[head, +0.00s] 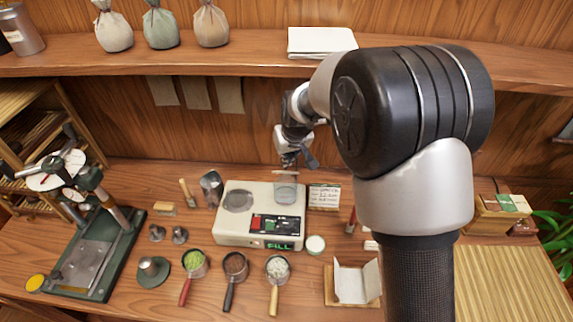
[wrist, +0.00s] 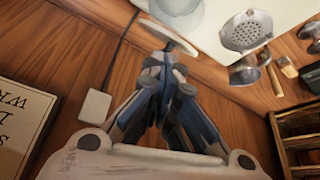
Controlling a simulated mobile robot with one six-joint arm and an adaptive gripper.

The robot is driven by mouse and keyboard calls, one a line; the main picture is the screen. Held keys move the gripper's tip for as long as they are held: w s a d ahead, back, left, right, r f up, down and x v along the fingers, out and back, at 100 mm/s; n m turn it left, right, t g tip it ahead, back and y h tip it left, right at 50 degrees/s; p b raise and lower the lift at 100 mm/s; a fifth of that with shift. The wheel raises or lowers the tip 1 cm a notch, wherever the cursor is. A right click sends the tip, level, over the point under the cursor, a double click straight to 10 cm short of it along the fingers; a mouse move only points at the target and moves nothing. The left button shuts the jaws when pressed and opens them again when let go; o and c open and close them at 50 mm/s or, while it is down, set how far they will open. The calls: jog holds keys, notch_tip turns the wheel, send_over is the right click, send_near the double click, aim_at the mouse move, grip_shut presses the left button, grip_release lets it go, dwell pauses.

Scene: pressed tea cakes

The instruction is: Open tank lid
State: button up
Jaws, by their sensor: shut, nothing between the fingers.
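The steamer (head: 232,232) is a cream box on the bench with a panel reading FILL in green. Its clear tank (head: 286,193) stands at the back right of its top. The tank lid (head: 284,172) shows as a thin pale strip above the tank's rim, with a narrow gap seen between them. In the wrist view the lid (wrist: 168,36) is a slanted pale disc seen nearly edge-on, just beyond my fingertips. My gripper (head: 288,160) is shut and empty, right above the lid, and its closed tips (wrist: 160,62) look very near it. I cannot tell if they touch.
A lettered card (head: 324,196) stands right of the tank. A metal scoop (head: 211,188) is at its left. Several handled cups (head: 235,267) lie in front, and a lever press (head: 92,250) is at the left. A shelf (head: 180,60) runs above, behind my arm.

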aim_at(286, 170)
jog(key=o, duration=0.4)
jog(key=shift+s+d+f, duration=0.1)
jog(key=shift+s+f, duration=0.2)
jog(key=shift+f, duration=0.25)
jog(key=shift+s+d+f, duration=0.1)
jog(key=shift+s+f, duration=0.15)
jog(key=shift+f, duration=0.3)
jog(key=o, duration=0.4)
jog(key=shift+w+f, duration=0.1)
jog(key=shift+w, duration=0.35)
jog(key=shift+c, duration=0.2)
